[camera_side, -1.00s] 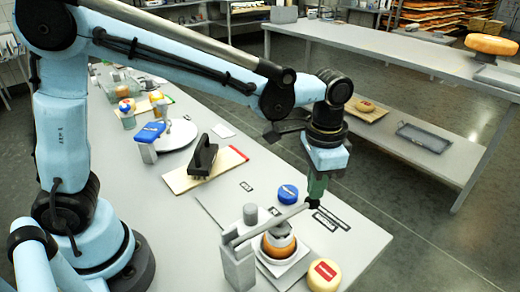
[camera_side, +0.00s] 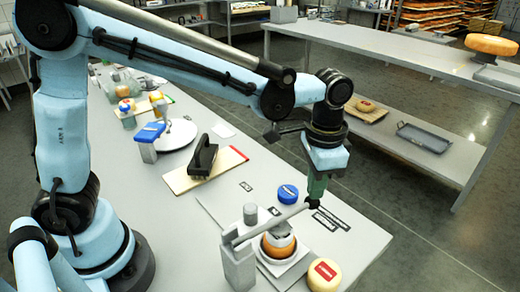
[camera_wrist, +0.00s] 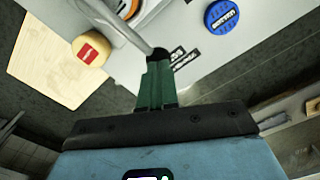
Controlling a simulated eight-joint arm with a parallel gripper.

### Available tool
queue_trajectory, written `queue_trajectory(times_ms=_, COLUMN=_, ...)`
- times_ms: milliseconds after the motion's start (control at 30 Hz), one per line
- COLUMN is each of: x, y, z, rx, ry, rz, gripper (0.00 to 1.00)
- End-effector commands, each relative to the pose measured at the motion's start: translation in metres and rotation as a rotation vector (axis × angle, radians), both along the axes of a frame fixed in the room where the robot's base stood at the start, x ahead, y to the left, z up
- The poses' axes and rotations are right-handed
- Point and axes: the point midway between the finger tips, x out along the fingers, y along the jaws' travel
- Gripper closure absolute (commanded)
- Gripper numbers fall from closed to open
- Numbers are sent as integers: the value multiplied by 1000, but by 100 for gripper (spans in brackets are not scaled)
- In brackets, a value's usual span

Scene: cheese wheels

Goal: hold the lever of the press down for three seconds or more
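The press (camera_side: 238,262) stands at the near end of the table, a grey post with a long grey lever (camera_side: 272,222) running out to the right. Under the lever an orange cheese with a pale top (camera_side: 279,243) sits on a square white tray (camera_side: 296,262). My gripper (camera_side: 315,203) is at the lever's far end, pointing down. In the wrist view the green fingers (camera_wrist: 157,62) are close together and meet the dark tip of the lever (camera_wrist: 160,53). They appear shut and touching the tip from above; I see nothing clearly between them.
A yellow cheese with a red label (camera_side: 324,274) and a blue round piece (camera_side: 287,194) lie near the press. A brush-like black tool (camera_side: 204,155) rests on a board further back, beside a white plate (camera_side: 177,134).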

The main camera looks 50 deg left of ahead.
Motion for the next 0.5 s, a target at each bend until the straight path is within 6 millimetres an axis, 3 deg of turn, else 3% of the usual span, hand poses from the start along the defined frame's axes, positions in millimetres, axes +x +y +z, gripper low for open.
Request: queue_trajectory(times_ms=500, x=0, y=0, z=3, rx=-1, ry=-2, rz=0, gripper=100)
